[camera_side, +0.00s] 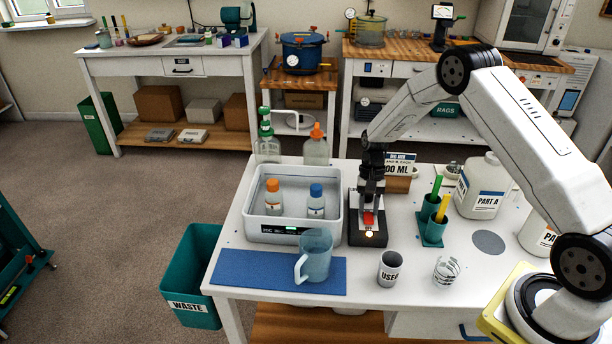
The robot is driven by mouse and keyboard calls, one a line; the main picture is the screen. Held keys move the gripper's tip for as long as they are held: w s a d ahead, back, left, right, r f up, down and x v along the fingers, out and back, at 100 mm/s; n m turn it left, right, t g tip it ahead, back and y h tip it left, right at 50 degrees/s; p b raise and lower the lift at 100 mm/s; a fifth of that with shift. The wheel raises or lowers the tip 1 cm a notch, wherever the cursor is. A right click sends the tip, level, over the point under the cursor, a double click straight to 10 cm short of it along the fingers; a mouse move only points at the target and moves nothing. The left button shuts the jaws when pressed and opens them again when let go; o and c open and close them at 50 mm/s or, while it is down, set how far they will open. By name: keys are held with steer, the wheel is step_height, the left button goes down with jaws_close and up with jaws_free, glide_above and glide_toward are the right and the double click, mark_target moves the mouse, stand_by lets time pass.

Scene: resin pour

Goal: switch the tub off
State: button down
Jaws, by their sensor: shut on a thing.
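The white tub (251,222) stands on the white worktable, with a small lit green display on its front. An orange-capped bottle (273,199) and a blue-capped bottle (316,204) stand in it. Right of the tub is a black box (355,236) with a pale top plate, a red part (369,220) and a small glowing light at its front. My gripper (368,212) points down over this box, shut on the red part. The fingers partly hide the red part, so its exact shape and position cannot be told.
A blue mat (240,270) with a clear blue jug (315,254) lies in front of the tub. A cup marked USED (389,268) and another cup (446,270) stand front right. A teal holder (433,230) and the PART A container (482,187) are to the right.

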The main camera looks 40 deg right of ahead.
mark_target(368, 212)
steer(key=shift+r, duration=0.1)
steer(key=shift+s+a+r+t+h, duration=0.1)
steer(key=shift+s+a+t+h, duration=0.05)
steer(key=shift+t+h, duration=0.45)
steer(key=shift+s+a+r+t+h, duration=0.1)
steer(key=shift+t+h, duration=0.5)
steer(key=shift+c, duration=1.8)
jaws_free()
steer(key=shift+w+d+r, duration=0.15)
steer(key=shift+r, duration=1.75)
steer(key=shift+w+d+r, duration=0.1)
steer(key=shift+w+r, duration=0.05)
steer(key=shift+r, duration=1.85)
